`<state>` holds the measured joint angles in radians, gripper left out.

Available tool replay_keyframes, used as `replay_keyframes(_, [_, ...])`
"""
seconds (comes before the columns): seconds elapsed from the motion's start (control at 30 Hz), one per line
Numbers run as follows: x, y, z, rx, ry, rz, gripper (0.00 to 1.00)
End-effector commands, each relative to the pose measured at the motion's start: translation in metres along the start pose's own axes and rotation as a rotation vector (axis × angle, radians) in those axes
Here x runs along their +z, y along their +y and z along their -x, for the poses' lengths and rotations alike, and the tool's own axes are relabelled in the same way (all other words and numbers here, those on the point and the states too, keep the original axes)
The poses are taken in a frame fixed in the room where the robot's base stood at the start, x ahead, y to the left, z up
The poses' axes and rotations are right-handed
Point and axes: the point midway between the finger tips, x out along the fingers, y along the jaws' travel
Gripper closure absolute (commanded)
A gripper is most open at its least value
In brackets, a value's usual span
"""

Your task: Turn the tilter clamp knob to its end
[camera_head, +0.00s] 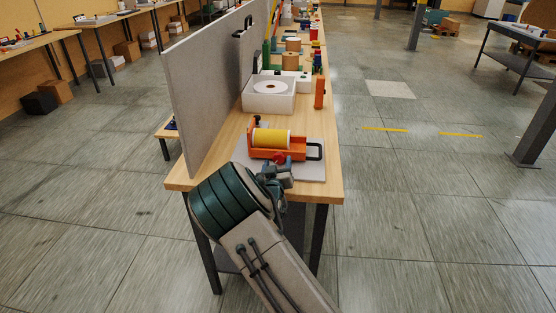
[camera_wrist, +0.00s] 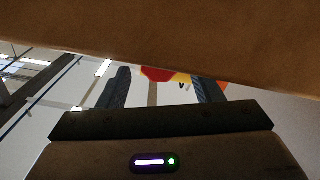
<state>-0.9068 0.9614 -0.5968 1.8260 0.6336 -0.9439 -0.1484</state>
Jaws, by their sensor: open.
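The red knob (camera_wrist: 158,74) shows between and beyond the fingers, cut off by a brown surface above. I cannot tell whether the fingers touch it.
A grey upright panel (camera_head: 205,90) borders the table's left side. A white box with a disc (camera_head: 268,94) and an orange block (camera_head: 320,93) stand behind the tilter. The wooden table (camera_head: 325,125) has a bare strip on its right. The floor to the right is open.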

Motion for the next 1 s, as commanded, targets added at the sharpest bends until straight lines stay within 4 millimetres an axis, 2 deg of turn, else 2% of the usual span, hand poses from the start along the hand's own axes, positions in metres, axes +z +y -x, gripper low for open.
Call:
replay_keyframes(0.2, [0.0,0.0,-0.019,0.0,0.0,0.0,0.41])
replay_keyframes(0.53, [0.0,0.0,-0.022,0.0,-0.001,0.0,0.41])
replay_keyframes(0.57, [0.0,0.0,-0.022,0.0,-0.001,0.0,0.46])
replay_keyframes(0.7, [0.0,0.0,-0.022,0.0,-0.001,0.0,0.85])
replay_keyframes(1.0, [0.002,0.0,-0.022,0.0,0.0,-0.022,0.85])
